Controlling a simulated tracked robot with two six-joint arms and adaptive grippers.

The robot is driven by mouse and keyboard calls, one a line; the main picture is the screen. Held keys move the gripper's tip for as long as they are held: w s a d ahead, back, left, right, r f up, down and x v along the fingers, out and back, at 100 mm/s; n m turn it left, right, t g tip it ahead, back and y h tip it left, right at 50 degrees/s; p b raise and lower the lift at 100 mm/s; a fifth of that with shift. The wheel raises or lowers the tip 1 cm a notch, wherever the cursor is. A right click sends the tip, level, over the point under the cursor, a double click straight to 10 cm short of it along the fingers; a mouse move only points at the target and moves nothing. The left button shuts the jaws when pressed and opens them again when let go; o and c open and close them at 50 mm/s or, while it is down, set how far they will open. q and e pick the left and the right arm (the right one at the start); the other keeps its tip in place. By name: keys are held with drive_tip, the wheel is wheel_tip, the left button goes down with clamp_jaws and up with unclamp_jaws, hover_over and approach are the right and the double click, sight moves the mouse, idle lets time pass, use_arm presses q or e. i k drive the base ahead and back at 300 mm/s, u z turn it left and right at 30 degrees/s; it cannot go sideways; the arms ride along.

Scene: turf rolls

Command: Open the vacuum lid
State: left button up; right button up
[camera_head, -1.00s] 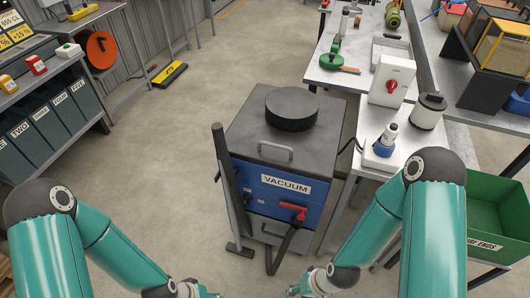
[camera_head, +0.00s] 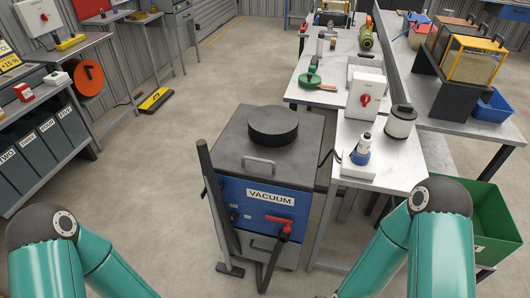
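The vacuum (camera_head: 268,192) stands on the floor ahead of me, a blue and grey box with a white VACUUM label. Its dark grey lid (camera_head: 232,143) lies flat and closed on top. A grey bar handle (camera_head: 258,165) sits near the lid's front edge, and a round black cap (camera_head: 273,125) stands on the lid. A red handle (camera_head: 280,223) with a dark hose is on the front. Both of my teal arms show at the lower left and lower right, but their grippers are below the picture edge. Neither arm touches the vacuum.
A black floor nozzle wand (camera_head: 219,205) leans at the vacuum's left side. A white bench (camera_head: 400,165) with a red-switch box (camera_head: 366,100) stands close on the right. A green bin (camera_head: 495,222) is at the far right. The floor (camera_head: 150,190) left of the vacuum is clear.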

sight(274, 145)
drive_tip(key=i, duration=0.85)
drive_tip(key=u, duration=0.05)
